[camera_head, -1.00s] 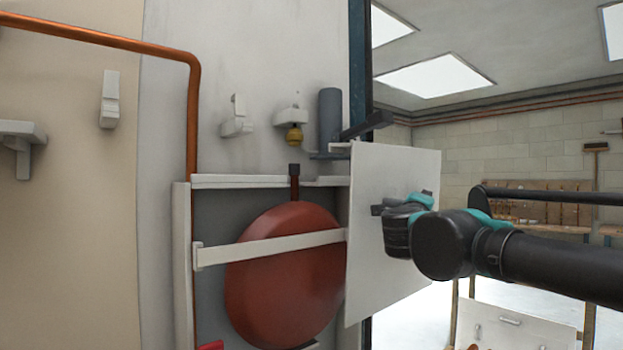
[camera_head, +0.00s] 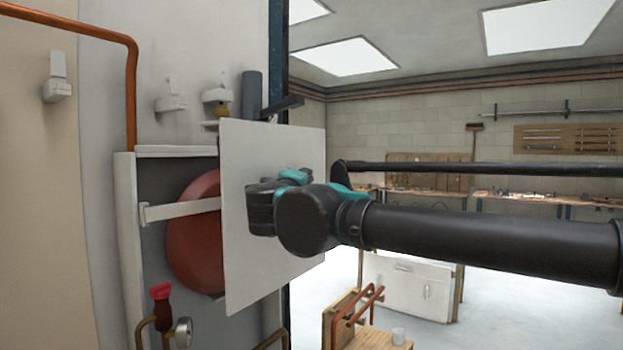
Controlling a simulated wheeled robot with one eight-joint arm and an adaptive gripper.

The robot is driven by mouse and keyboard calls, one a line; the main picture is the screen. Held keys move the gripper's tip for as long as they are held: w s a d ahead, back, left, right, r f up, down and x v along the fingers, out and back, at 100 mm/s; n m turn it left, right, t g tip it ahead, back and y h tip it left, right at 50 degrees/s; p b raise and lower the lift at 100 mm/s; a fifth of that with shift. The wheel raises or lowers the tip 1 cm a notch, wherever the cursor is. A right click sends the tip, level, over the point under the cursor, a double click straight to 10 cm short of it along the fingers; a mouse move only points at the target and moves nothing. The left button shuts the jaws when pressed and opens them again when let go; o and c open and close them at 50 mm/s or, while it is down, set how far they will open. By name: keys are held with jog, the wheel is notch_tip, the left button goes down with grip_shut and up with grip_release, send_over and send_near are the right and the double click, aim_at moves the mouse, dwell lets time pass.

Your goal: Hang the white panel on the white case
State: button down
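The white panel (camera_head: 240,240) is upright in front of the right part of the white case (camera_head: 128,230). It hides the case's right side and part of the red round tank (camera_head: 195,245) inside. My gripper (camera_head: 262,205) is at the panel's near face, around the middle, and appears to hold it by a handle. Its fingertips and the handle are mostly hidden by the gripper body. I cannot tell whether the panel touches the case.
A white strap (camera_head: 180,209) crosses the tank. A gauge (camera_head: 183,332) and red-handled valve (camera_head: 161,307) sit below. A copper pipe (camera_head: 131,90) runs at left. A dark grey cylinder (camera_head: 252,95) stands above the panel.

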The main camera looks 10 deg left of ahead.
jog(key=shift+s+a, duration=0.15)
jog(key=shift+s, duration=0.25)
jog(key=w+a, duration=0.3)
jog(key=a, duration=0.5)
jog(key=shift+w+a+f, duration=0.3)
dwell(0.8)
jog(key=shift+f, duration=0.3)
dwell(0.5)
jog(key=shift+f, duration=1.25)
jog(key=shift+w+a+f, duration=0.1)
jog(key=shift+a+f, duration=0.05)
jog(key=shift+a, duration=0.05)
jog(key=c, duration=1.3)
grip_release()
